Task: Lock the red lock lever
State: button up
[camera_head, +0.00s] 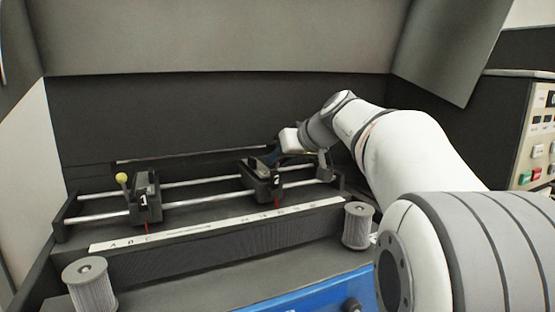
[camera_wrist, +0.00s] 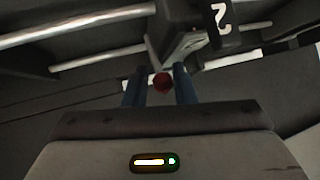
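The red lock lever shows as a round red knob (camera_wrist: 162,82) in the wrist view, beside the black carriage marked 2 (camera_head: 262,180). The carriage's number plate also shows in the wrist view (camera_wrist: 222,22). My gripper (camera_wrist: 160,84) has its two blue fingers apart, one on each side of the knob in the picture. A narrow gap shows at the left of the knob; whether the right finger touches it I cannot tell. In the head view my gripper (camera_head: 272,158) is behind carriage 2, and the red knob is hidden.
A carriage marked 1 (camera_head: 146,199) with a yellow knob (camera_head: 121,178) sits on the same silver rails (camera_head: 205,183) at left. A white lettered scale strip (camera_head: 180,231) runs in front. Two grey ribbed knobs (camera_head: 90,285) (camera_head: 357,226) stand nearer. A button panel (camera_head: 540,140) is at right.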

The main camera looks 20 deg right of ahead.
jog(key=shift+o, duration=0.7)
jog(key=shift+d, duration=0.15)
jog(key=shift+o, duration=1)
jog(key=p+v, duration=0.1)
jog(key=v, duration=0.6)
jog(key=shift+s+r, duration=0.2)
jog(key=shift+s, duration=0.05)
jog(key=shift+s, duration=0.1)
